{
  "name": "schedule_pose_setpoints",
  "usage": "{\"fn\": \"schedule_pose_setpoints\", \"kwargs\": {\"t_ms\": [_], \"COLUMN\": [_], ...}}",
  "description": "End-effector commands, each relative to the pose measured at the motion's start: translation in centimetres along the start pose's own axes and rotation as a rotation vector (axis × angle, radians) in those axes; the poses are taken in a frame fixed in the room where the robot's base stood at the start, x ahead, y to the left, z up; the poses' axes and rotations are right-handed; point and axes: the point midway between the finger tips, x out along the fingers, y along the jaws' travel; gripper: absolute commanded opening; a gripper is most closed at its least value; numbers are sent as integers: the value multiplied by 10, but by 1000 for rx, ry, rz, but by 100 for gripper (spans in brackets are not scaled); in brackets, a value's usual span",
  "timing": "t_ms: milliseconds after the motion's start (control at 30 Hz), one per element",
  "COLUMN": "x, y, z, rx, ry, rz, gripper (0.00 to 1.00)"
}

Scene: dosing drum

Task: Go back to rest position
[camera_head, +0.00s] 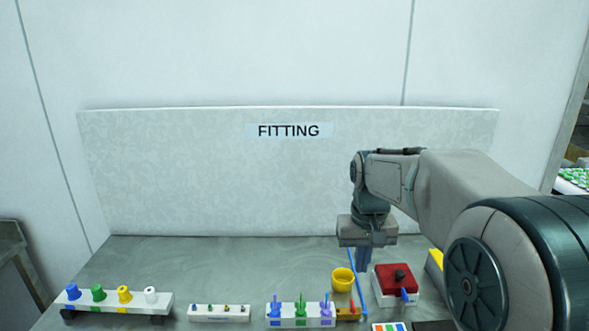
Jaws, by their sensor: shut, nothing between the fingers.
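My gripper (364,265) points down at the end of my arm, above the bench on the right. Its fingers are together with nothing held. A yellow cup (343,280) stands just left of and below it in the picture. A red-topped box with a dark knob (397,278) sits to its right. A thin blue line or rod (357,285) runs down beside the fingers; I cannot tell what it belongs to. My arm covers the bench's right part.
On the bench (200,260) stand a white rack with coloured caps (118,299), a small white block (219,313) and a rack with blue, green and purple pieces (300,315). A panel marked FITTING (289,131) stands behind. The bench's back left is clear.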

Motion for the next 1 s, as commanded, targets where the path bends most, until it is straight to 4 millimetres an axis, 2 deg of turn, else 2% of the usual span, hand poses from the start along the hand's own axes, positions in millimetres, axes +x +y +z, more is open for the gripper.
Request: {"fn": "schedule_pose_setpoints", "kwargs": {"t_ms": [33, 100, 300, 500, 700, 1000], "x": [-4, -5, 4, 23, 34, 36], "y": [-1, -1, -2, -2, -1, -1], "z": [18, 42, 109, 161, 183, 185], "rx": [2, 5, 16, 26, 30, 30], "ry": [21, 48, 125, 186, 212, 213], "rz": [2, 4, 5, 1, -3, -3], "gripper": [0, 0, 0, 0, 0, 0]}}
